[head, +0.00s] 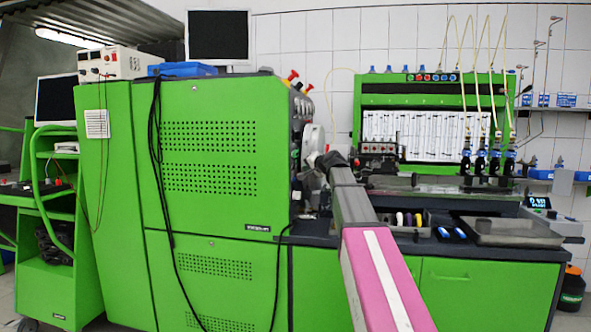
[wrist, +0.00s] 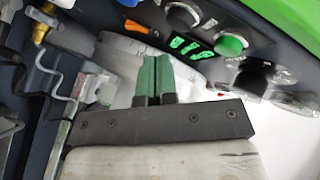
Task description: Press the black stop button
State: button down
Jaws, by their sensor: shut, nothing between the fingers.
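In the wrist view my gripper (wrist: 156,68) is shut, its two green fingers side by side with nothing between them. They point up toward a dark control panel (wrist: 212,66) at the upper right. On this panel a dark round button (wrist: 252,79) in a metal ring, which looks like the black stop button, sits right of the fingertips and below a green button (wrist: 230,46). The fingertips appear apart from both. In the head view my arm reaches to the green cabinet's right side; the gripper and black button are not clear there.
The panel also has a lit green display (wrist: 190,47) and a round knob (wrist: 183,16). Metal brackets (wrist: 88,85) stand left of the gripper. In the head view the green cabinet (head: 215,105) is left of my arm; a metal tray (head: 500,232) lies on the bench at right.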

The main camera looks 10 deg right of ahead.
jog(key=d, duration=0.2)
jog(key=s+d, duration=0.1)
jog(key=d, duration=0.1)
jog(key=shift+s, duration=0.2)
dwell(0.5)
jog(key=s+a+f+n+g+h, duration=0.15)
jog(key=s+f, duration=0.25)
jog(key=f, duration=0.7)
jog(key=s+a+f+g, duration=0.1)
jog(key=s+f+g, duration=0.25)
jog(key=f, duration=0.75)
jog(key=s+a+f+n+g+h, duration=0.15)
jog(key=s+f, duration=0.35)
jog(key=f, duration=0.5)
jog(key=s+d+f+n+g+h, duration=0.2)
jog(key=s+f+g, duration=0.5)
jog(key=s+f, duration=1.5)
jog(key=shift+s+f+n+h, duration=0.35)
jog(key=shift+s+n+h, duration=0.15)
jog(key=shift+s+h, duration=0.55)
